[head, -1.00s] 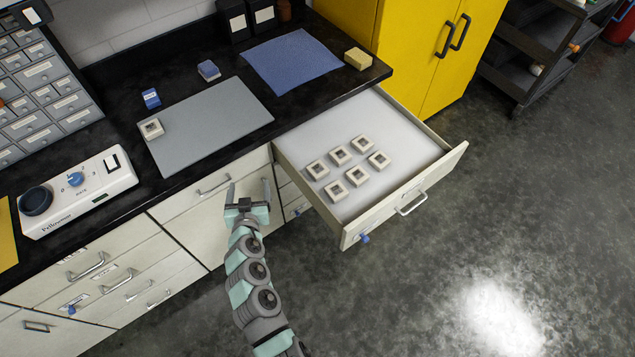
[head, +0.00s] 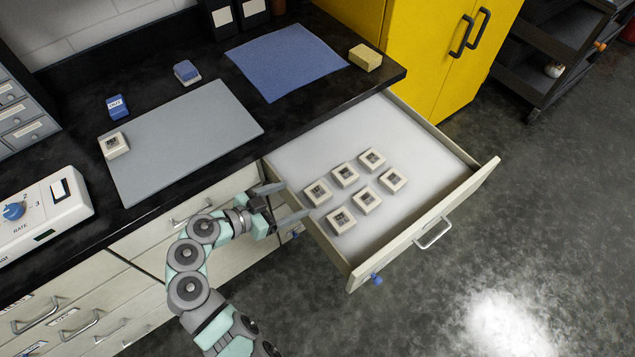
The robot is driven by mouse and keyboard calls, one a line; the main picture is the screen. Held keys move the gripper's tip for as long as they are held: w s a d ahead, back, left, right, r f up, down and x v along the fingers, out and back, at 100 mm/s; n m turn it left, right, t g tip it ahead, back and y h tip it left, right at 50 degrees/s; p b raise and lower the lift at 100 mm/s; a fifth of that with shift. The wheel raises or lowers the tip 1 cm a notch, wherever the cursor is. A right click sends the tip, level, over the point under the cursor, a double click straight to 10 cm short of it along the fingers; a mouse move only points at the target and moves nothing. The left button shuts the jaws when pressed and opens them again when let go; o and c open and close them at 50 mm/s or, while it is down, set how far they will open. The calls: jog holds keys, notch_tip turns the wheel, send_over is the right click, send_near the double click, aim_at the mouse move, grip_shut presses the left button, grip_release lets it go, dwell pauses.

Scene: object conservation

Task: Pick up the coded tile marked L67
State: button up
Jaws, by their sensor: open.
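Several small square tiles with pale rims and dark marked centres lie in the open white drawer (head: 410,140), in two rows. The nearest to my gripper is a tile (head: 318,193) at the left. Others are a back tile (head: 371,160), a front tile (head: 341,220) and a right tile (head: 393,180). Another like tile (head: 114,145) lies on the grey mat. The codes are too small to read, so I cannot tell which is L67. My gripper (head: 285,203) is open and empty, at the drawer's left side, its fingers pointing right toward the tiles.
A grey mat (head: 190,135), a blue cloth (head: 285,60), a yellow sponge (head: 365,57) and two blue blocks (head: 118,106) are on the black counter. The drawer's front panel (head: 440,225) and side walls rise around the tiles. The drawer's right part is bare.

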aim_at(318, 192)
jog(key=x, duration=0.4)
jog(key=shift+s+d+f, duration=0.15)
jog(key=shift+s+d, duration=0.1)
jog(key=shift+s, duration=0.05)
jog(key=shift+b+x, duration=0.5)
jog(key=shift+x, duration=2.25)
jog(key=shift+a+f, duration=0.15)
jog(key=shift+c, duration=0.4)
jog(key=c, duration=1.5)
